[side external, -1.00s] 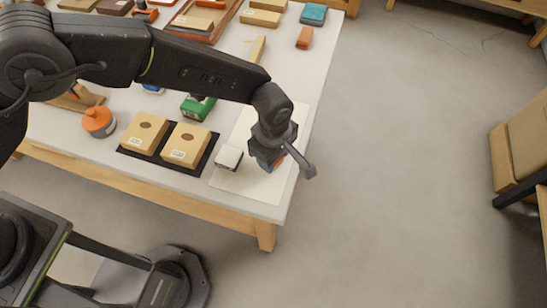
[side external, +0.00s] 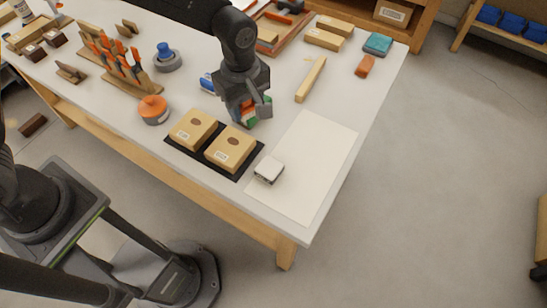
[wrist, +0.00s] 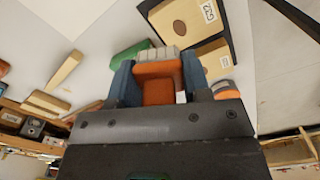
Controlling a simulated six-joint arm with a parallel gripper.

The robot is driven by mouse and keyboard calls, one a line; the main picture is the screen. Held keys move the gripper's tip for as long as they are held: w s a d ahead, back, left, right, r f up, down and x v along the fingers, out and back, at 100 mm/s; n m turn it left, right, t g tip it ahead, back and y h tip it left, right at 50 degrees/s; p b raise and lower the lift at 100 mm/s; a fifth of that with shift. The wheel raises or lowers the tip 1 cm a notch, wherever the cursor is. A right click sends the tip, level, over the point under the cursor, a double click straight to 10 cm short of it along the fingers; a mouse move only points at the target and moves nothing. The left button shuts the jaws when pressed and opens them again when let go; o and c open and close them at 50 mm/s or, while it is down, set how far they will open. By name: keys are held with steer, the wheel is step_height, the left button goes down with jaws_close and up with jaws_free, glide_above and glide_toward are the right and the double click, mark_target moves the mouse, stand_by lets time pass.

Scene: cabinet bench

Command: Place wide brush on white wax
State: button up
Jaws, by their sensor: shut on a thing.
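My gripper (side external: 246,104) is above the bench, over the green block. In the wrist view my gripper (wrist: 157,78) is shut on the wide brush (wrist: 156,88), which has an orange body and a grey ribbed end. In the side view the brush is mostly hidden by the fingers. The white wax (side external: 269,170) looks like a small white-topped block with dark lower sides. It sits by the left edge of the cream sheet, in front and to the right of my gripper, apart from the brush. I cannot make it out in the wrist view.
Two tan boxes (side external: 230,148) sit on a black mat (side external: 217,165). The green block (wrist: 131,54) is close by my gripper. An orange-topped pot (side external: 153,109) and a tool rack (side external: 122,72) stand left. The cream sheet (side external: 312,160) is bare.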

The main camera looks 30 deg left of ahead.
steer(key=s+a+r, duration=0.1)
steer(key=a, duration=0.2)
glide_above(269, 167)
step_height(269, 167, down, 7)
steer(key=shift+r, duration=0.15)
steer(key=shift+f, duration=2)
steer(key=shift+f, duration=0.15)
steer(key=o, duration=0.9)
step_height(269, 167, up, 12)
steer(key=shift+r, duration=0.2)
